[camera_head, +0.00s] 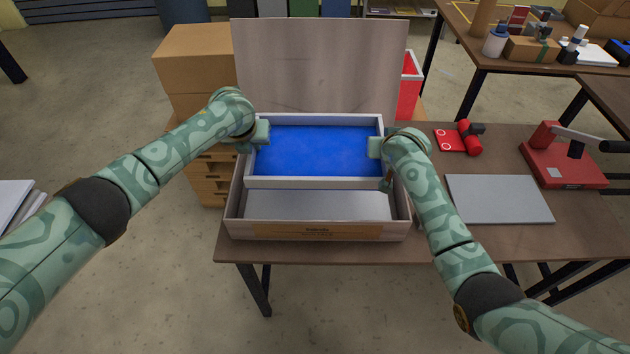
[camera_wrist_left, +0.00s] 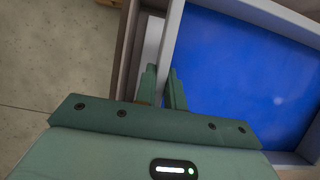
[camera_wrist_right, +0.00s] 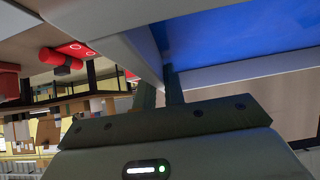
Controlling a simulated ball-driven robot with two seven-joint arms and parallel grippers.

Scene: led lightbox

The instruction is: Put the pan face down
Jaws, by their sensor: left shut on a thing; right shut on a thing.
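The pan (camera_head: 315,183) is a shallow rectangle with a white rim and a blue inside that faces up toward the head camera. It is over the rear part of an open wooden box (camera_head: 316,232); I cannot tell whether it touches the box. My left gripper (camera_head: 262,134) is shut on its left rim, and the left wrist view shows the rim (camera_wrist_left: 176,30) between the fingers. My right gripper (camera_head: 376,147) is shut on its right rim, also seen in the right wrist view (camera_wrist_right: 128,55).
A pale upright panel (camera_head: 318,65) stands behind the box. On the brown table (camera_head: 500,240), to the right, are a grey flat plate (camera_head: 499,199), a red item (camera_head: 460,139) and a red press-like tool (camera_head: 563,165). Cardboard boxes (camera_head: 195,60) stand at the back left.

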